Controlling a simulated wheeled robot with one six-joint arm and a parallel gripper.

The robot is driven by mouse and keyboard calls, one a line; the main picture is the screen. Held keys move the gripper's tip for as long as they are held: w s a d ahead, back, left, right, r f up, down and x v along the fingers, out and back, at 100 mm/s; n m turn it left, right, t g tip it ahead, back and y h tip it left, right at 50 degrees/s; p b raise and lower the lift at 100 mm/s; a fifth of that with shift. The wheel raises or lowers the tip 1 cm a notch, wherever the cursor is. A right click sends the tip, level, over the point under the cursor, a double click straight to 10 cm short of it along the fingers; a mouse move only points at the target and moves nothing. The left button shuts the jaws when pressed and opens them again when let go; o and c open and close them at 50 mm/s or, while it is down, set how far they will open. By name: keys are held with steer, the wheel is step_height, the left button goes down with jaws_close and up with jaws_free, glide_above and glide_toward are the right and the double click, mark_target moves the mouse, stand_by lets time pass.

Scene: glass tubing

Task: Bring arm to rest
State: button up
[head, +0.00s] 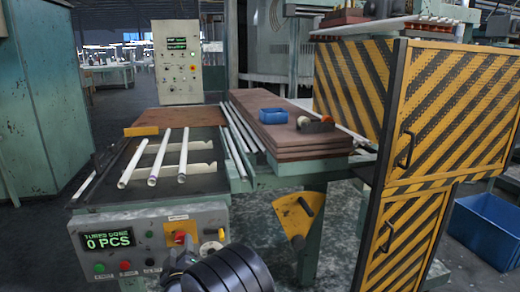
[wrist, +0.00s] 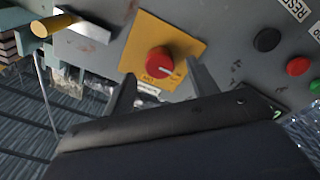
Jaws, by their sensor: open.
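My gripper (wrist: 162,84) is open and empty, its two dark fingers apart in the wrist view. Just past the fingertips is a red rotary knob (wrist: 160,61) on a yellow plate (wrist: 185,38) of the control panel. I cannot tell whether a finger touches the plate. In the head view my arm's dark rounded links stand low in front of the panel (head: 130,228) and partly hide its lower right. The red knob (head: 180,238) shows just above my gripper (head: 181,262).
A yellow-ended lever (wrist: 52,25) projects left of the knob in the wrist view. Glass tubes (head: 159,157) lie on the machine bed.

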steer(key=v, duration=0.8)
steer(key=x, duration=1)
steer(key=shift+w, duration=0.35)
steer(key=shift+f+m+b, duration=0.1)
steer(key=shift+m+b, duration=0.2)
steer(key=shift+m, duration=0.1)
steer(key=m+b, duration=0.1)
steer(key=m, duration=0.1)
steer(key=shift+s+m, duration=0.1)
steer(key=shift+m, duration=0.3)
steer(key=m+b, duration=0.3)
steer(key=m, duration=0.2)
steer(key=shift+a+m, duration=0.1)
steer(key=shift+m, duration=0.2)
steer(key=m+b, duration=0.3)
steer(key=m, duration=0.1)
steer(key=shift+f, duration=0.1)
steer(key=m+b, duration=0.4)
steer(key=shift+h, duration=0.4)
steer(key=shift+r+m+b, duration=0.2)
steer(key=shift+m+b, duration=0.3)
steer(key=shift+s+r, duration=0.1)
steer(key=shift+s, duration=0.25)
